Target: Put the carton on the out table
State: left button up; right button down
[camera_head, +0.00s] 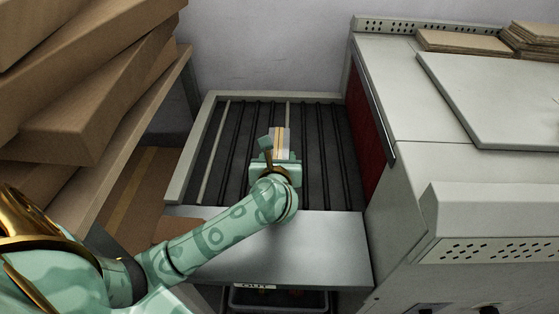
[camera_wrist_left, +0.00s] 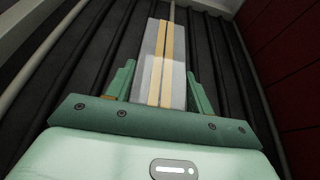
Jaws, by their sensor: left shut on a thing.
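The carton is a small grey box with yellow-orange stripes; it shows in the head view (camera_head: 281,140) and in the left wrist view (camera_wrist_left: 151,45). My left gripper (camera_head: 273,156) is shut on it, with one green finger on each side in the wrist view (camera_wrist_left: 159,80). The carton is over the dark slatted bed (camera_head: 324,160) of a pale-framed table; whether it touches the bed I cannot tell. A smooth metal plate (camera_head: 325,245) forms the near part of this table, with an OUT label (camera_head: 256,286) below it. My right gripper is not in view.
A large pale machine (camera_head: 440,180) with a red curtain (camera_head: 366,145) stands along the right side. A shelf with stacked brown cardboard boxes (camera_head: 85,110) is close on the left. The bed and plate around the carton look clear.

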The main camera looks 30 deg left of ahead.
pick_arm(q)
jog(key=shift+r, duration=0.1)
jog(key=shift+f, duration=0.2)
jog(key=o, duration=1.2)
